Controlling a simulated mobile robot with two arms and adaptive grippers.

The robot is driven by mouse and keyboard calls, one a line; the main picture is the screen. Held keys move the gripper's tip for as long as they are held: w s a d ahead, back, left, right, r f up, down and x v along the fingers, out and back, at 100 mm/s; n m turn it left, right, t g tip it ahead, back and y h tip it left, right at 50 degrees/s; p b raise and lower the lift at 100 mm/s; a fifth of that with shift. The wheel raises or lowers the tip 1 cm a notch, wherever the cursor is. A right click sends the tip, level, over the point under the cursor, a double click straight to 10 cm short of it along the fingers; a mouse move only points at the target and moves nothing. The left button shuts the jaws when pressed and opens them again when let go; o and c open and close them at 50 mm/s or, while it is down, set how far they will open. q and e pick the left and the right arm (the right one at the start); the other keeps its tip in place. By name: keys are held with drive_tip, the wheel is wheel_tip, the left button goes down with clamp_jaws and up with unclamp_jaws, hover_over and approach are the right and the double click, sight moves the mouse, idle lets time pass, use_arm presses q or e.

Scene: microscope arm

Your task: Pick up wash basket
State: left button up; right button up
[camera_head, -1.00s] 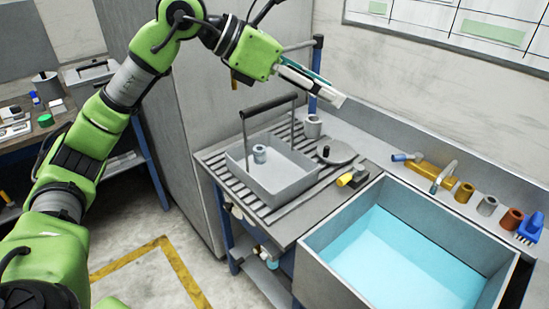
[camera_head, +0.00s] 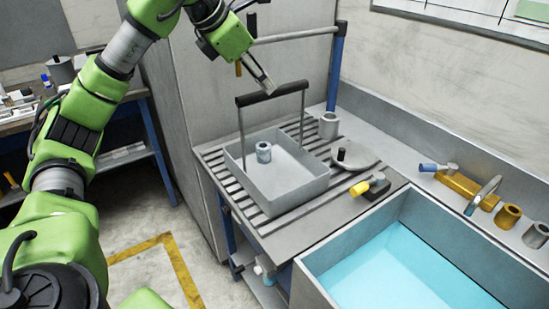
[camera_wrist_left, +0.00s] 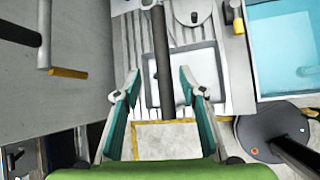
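The wash basket (camera_head: 302,196) is a grey square tray with a tall frame and a dark handle bar (camera_head: 272,94) across the top. It stands on the slatted drainboard, with a grey metal cylinder (camera_head: 263,152) inside. My left gripper (camera_head: 262,86) is just above the handle bar, pointing down at it. In the left wrist view my left gripper (camera_wrist_left: 158,88) is open, its two fingers apart. The dark handle bar (camera_wrist_left: 162,60) runs up the picture between and beyond the fingertips, and I see no contact. My right gripper is not in view.
A sink of blue liquid (camera_head: 400,270) is right of the drainboard (camera_head: 225,178). A round grey lid (camera_head: 356,160), a yellow valve (camera_head: 368,187) and a grey cup (camera_head: 328,125) stand near the basket. A blue post and rail (camera_head: 336,70) rise behind it.

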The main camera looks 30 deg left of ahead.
sight(274, 92)
use_arm(q)
drive_tip(key=x, duration=0.3)
drive_tip(key=shift+d+p, duration=0.25)
drive_tip(key=shift+p, duration=0.15)
drive_tip(key=p+x, duration=0.1)
drive_tip(key=x, duration=0.2)
drive_tip(key=shift+w+d+f, duration=0.1)
drive_tip(key=shift+w+f, duration=0.3)
drive_tip(key=c, duration=1)
clamp_jaws()
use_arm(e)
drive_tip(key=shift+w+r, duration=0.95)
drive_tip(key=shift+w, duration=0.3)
